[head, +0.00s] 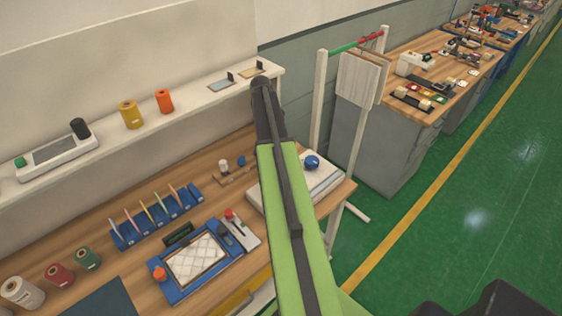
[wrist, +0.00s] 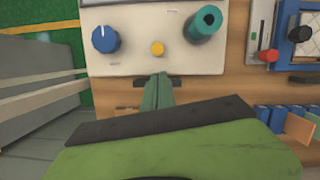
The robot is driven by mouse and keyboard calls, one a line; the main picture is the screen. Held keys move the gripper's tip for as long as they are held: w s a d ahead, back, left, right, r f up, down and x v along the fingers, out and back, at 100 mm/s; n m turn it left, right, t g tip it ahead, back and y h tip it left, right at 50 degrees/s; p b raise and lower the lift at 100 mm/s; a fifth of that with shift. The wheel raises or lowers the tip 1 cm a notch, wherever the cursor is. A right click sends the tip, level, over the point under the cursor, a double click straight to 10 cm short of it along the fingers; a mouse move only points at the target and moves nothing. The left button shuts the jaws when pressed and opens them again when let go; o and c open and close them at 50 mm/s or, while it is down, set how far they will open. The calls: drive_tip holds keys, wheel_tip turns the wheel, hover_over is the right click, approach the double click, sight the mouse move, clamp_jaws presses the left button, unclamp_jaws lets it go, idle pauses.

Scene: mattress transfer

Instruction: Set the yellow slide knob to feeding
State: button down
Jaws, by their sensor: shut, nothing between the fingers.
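The yellow knob (wrist: 157,48) is small and round. It sits on the face of a white panel box in the wrist view, between a blue knob (wrist: 106,39) and a teal cylinder (wrist: 205,24). My gripper (wrist: 161,77) is shut and empty, at the panel's near edge just below the yellow knob in the picture and apart from it. In the head view the white box (head: 327,186) is partly behind my green arm; its blue knob (head: 312,162) shows, but the yellow knob is hidden. The panel's markings are too small to read.
On the workbench left of the box in the head view are a blue tray (head: 205,283), blue holders (head: 155,219) and several spools. A shelf (head: 210,98) runs behind. A post frame (head: 318,100) stands right of the box, with green floor beyond.

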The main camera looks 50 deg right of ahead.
drive_tip(key=shift+a, duration=0.15)
drive_tip(key=b+x, duration=0.9)
drive_tip(key=x, duration=0.1)
drive_tip(key=shift+b, duration=0.4)
drive_tip(key=shift+s+a, duration=0.2)
drive_tip(key=shift+s, duration=2.4)
